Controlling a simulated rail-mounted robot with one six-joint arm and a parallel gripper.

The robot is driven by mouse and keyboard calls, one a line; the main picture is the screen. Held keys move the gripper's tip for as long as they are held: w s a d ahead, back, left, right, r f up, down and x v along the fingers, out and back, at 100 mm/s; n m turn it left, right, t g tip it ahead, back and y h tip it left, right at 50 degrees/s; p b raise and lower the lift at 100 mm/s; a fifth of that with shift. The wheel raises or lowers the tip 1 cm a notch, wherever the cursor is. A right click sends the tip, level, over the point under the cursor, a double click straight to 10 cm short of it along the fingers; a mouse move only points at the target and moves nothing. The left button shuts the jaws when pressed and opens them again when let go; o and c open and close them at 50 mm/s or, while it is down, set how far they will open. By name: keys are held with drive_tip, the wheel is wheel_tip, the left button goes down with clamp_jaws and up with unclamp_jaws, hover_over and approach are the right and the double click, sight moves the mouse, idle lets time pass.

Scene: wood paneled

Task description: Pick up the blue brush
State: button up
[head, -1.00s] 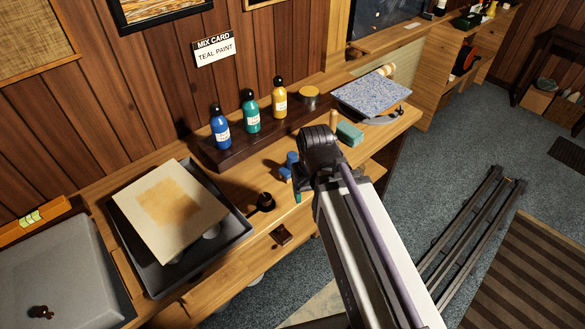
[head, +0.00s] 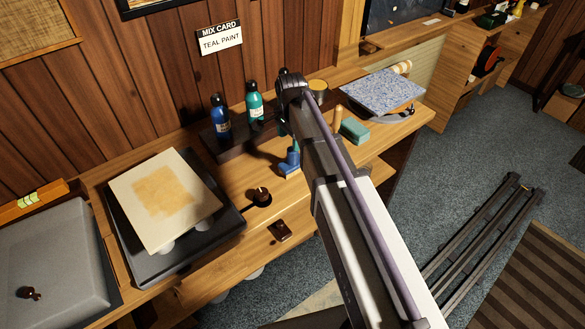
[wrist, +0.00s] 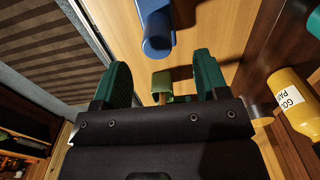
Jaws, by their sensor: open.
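A small blue object, which looks like the blue brush (head: 288,165), stands on the wooden workbench beside my arm. In the wrist view the blue brush (wrist: 157,38) is at the top centre, with a rounded end toward me. My gripper (wrist: 162,78) is open, with teal fingers apart and nothing held between them. The blue brush shows beyond the fingertips, apart from them. In the head view my arm hides most of the gripper.
Blue (head: 220,125) and teal (head: 254,102) bottles stand on a dark shelf behind. A yellow bottle (wrist: 292,100) is at right in the wrist view. A green block (head: 354,130) and wooden peg stand right of my arm. A dark tray (head: 232,222) lies left.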

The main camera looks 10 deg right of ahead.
sight(292, 156)
drive_tip(key=f+b, duration=0.3)
drive_tip(key=f, duration=0.1)
drive_tip(key=f+b, duration=0.3)
drive_tip(key=f, duration=0.1)
drive_tip(key=shift+s+d+f+b, duration=0.15)
drive_tip(key=shift+d+f+b, duration=0.1)
drive_tip(key=shift+b, duration=0.1)
drive_tip(key=shift+r, duration=0.2)
drive_tip(key=shift+a, duration=0.1)
drive_tip(key=c, duration=1.1)
wheel_tip(292, 156, up, 10)
drive_tip(key=p, duration=1)
drive_tip(key=shift+r+p, duration=0.2)
drive_tip(key=shift+p, duration=0.2)
drive_tip(key=shift+c, duration=0.2)
drive_tip(key=shift+f, duration=0.1)
drive_tip(key=shift+f, duration=0.1)
drive_tip(key=o, duration=0.5)
drive_tip(key=shift+c, duration=1.4)
